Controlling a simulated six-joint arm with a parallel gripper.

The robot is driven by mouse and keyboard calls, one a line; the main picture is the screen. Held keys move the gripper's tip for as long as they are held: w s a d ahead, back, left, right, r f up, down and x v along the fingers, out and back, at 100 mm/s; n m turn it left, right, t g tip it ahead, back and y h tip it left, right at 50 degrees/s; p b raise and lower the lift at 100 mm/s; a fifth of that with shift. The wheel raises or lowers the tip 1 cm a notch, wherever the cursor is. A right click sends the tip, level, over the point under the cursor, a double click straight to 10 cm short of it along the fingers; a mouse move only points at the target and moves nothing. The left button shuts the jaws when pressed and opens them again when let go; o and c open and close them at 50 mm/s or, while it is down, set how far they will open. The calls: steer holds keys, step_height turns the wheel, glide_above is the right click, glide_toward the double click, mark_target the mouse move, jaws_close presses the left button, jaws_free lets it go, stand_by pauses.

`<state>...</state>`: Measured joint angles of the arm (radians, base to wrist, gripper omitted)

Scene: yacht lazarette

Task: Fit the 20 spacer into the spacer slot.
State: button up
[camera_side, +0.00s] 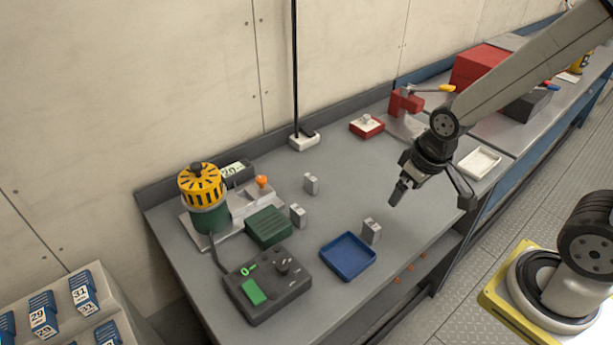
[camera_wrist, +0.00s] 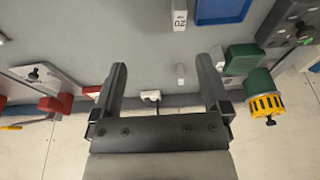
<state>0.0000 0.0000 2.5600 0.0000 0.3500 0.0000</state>
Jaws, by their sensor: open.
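A small grey block (camera_side: 371,230) stands beside the blue tray. In the wrist view this block (camera_wrist: 179,18) carries a mark that looks like 20, at the top near the tray. Two similar grey blocks stand farther left, one near the back (camera_side: 311,183) and one by the green ribbed block (camera_side: 298,215); their marks are not readable. A grey fixture (camera_side: 232,244) under the yellow-and-green machine shows a display reading 20 (camera_side: 234,170); I cannot make out the spacer slot. My gripper (camera_side: 432,193) is open and empty above the bench, right of the blocks; its fingers also show in the wrist view (camera_wrist: 163,68).
The blue tray (camera_side: 348,257) and a dark control box (camera_side: 268,288) lie toward the front. A thin black post (camera_side: 295,70) rises from a white base at the back. Red clamps (camera_side: 405,102) and a white tray (camera_side: 479,163) are at the right. The bench middle is clear.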

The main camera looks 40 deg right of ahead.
mark_target(372, 224)
steer(key=w+f+n, duration=0.1)
steer(key=n, duration=0.3)
steer(key=w+a+f+n+g, duration=0.1)
steer(key=n, duration=0.3)
steer(key=w+a+f+n, duration=0.1)
steer(key=n, duration=0.3)
steer(key=shift+w+a+f+g, duration=0.1)
steer(key=shift+w+f+g, duration=0.15)
steer(key=shift+g, duration=0.15)
steer(key=n, duration=0.1)
steer(key=f+n, duration=0.1)
steer(key=n, duration=0.1)
steer(key=w+a+n, duration=0.1)
steer(key=n, duration=0.1)
steer(key=shift+f+g, duration=0.3)
steer(key=shift+g, duration=0.1)
steer(key=shift+d, duration=0.1)
steer(key=shift+f, duration=1.3)
steer(key=shift+f, duration=0.1)
steer(key=shift+f, duration=2.5)
